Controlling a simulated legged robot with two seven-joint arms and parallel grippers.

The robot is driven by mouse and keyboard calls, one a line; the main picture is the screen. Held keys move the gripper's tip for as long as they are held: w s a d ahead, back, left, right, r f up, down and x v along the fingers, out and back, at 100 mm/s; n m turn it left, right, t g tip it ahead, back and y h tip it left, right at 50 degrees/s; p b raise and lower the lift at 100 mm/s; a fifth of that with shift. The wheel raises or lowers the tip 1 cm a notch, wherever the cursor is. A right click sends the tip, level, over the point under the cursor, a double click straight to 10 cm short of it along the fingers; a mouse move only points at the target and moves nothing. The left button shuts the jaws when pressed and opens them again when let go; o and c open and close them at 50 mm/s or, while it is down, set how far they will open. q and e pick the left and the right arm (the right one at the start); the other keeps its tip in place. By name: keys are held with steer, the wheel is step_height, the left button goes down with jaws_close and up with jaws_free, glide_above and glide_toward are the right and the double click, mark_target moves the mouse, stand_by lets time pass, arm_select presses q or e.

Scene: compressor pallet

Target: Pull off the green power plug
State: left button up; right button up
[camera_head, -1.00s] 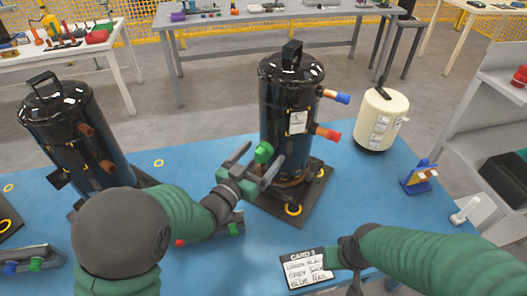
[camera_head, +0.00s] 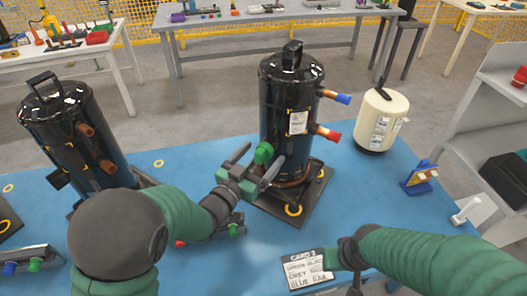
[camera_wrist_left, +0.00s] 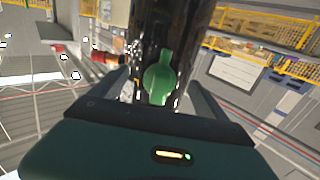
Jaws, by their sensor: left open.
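The green power plug (camera_head: 263,153) sits on the lower left side of the black compressor (camera_head: 285,105), which stands upright on a dark base plate. In the left wrist view the plug (camera_wrist_left: 158,79) is centred ahead, between the two fingers. My left gripper (camera_head: 257,165) is open, with its fingers pointing at the compressor on either side of the plug's direction. I cannot tell whether either finger touches it. My right arm comes in from the right, and its end (camera_head: 340,258) is by the white card (camera_head: 308,270); its fingers are not clear.
A second black compressor (camera_head: 72,135) stands at the left on the blue table (camera_head: 220,265). A cream tank (camera_head: 377,122) and a blue holder (camera_head: 420,177) are at the right. A tray with coloured parts (camera_head: 225,228) lies below my left gripper. Copper pipes with blue and red caps (camera_head: 327,133) stick out rightward.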

mark_target(258, 160)
arm_select(q)
steer(key=shift+c, duration=0.4)
jaws_close()
stand_by(0.4)
steer(key=shift+b+v, duration=0.3)
steer(key=shift+v, duration=2.7)
